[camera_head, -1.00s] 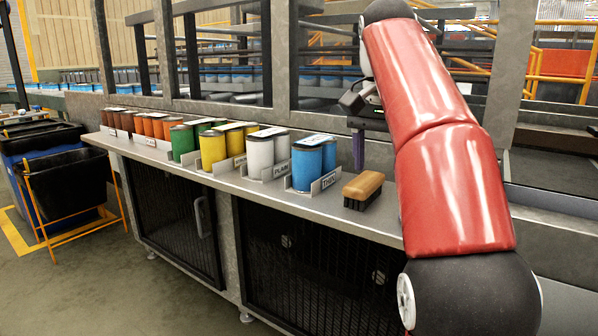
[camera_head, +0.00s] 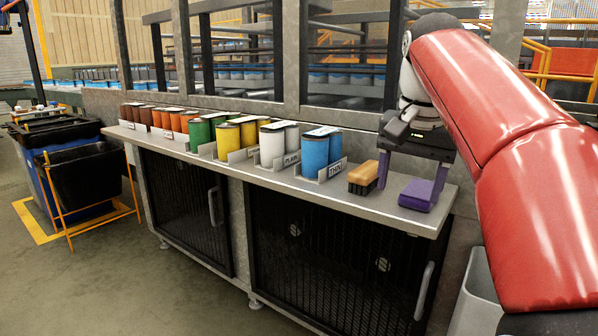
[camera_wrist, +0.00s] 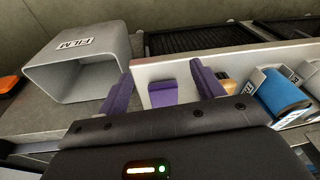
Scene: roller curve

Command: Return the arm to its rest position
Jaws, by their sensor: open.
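My arm (camera_head: 510,120), red and padded, reaches from the lower right to the counter's right end. My gripper (camera_head: 411,178) has two purple fingers, spread apart and empty, pointing down. It is above the counter, close to a purple block (camera_head: 419,195) lying near the counter's right end. In the wrist view my gripper (camera_wrist: 162,75) shows its fingers on either side of the purple block (camera_wrist: 163,95), with gaps to both. The block appears to rest on the counter beyond the fingertips.
A wooden-backed brush (camera_head: 364,175) lies left of the block. Several coloured cans, including a blue one (camera_head: 316,155), line the counter (camera_head: 270,173). A grey bin (camera_head: 477,293) stands below the right end; its FILM label shows in the wrist view (camera_wrist: 73,43). Upright posts stand behind the counter.

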